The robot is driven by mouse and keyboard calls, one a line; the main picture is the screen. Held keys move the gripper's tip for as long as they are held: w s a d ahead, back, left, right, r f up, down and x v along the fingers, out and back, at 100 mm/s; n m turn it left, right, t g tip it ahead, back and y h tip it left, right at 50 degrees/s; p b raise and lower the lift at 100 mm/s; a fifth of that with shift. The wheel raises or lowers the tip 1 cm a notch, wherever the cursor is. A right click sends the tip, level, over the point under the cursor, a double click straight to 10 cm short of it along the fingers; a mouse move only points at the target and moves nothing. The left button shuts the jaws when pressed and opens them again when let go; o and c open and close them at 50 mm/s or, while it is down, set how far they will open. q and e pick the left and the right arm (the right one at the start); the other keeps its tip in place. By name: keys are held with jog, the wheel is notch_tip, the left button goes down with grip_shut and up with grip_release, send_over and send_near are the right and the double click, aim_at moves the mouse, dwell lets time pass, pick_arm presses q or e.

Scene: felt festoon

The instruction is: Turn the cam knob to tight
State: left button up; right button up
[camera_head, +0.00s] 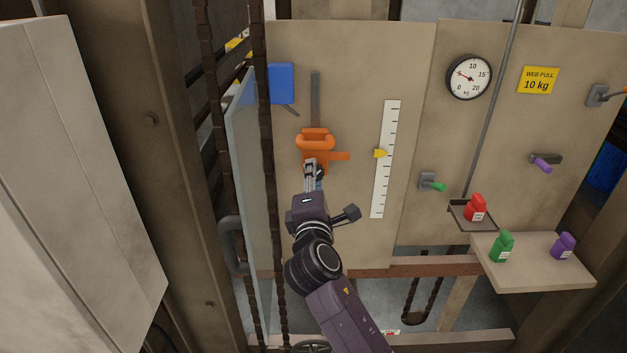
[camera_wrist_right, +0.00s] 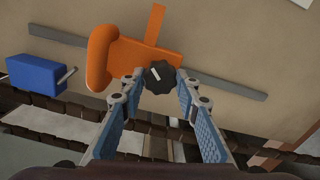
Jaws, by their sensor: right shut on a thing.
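The cam knob (camera_wrist_right: 160,78) is a black, lobed knob with a short white mark on its face, seen in the right wrist view. It sits at the lower edge of an orange carriage (camera_wrist_right: 128,57), which has a thick handle and a flat arm. In the head view the orange carriage (camera_head: 315,142) is on a grey vertical rail (camera_head: 315,96), and my gripper hides the knob. My right gripper (camera_head: 314,168) has its fingertips on either side of the knob, shut on it, as the wrist view of the gripper (camera_wrist_right: 159,84) shows. My left gripper is not in view.
A blue block (camera_head: 281,84) is left of the rail. A white scale (camera_head: 385,160) with a yellow pointer (camera_head: 380,153) and a round dial gauge (camera_head: 469,77) are to the right. Red (camera_head: 475,208), green (camera_head: 502,246) and purple (camera_head: 563,246) weights stand lower right. A chain (camera_head: 271,200) hangs left.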

dwell(0.6)
jog(key=o, duration=1.2)
jog(key=shift+c, duration=0.2)
jog(key=shift+s, duration=0.1)
jog(key=s, duration=1.2)
jog(key=shift+w, duration=0.1)
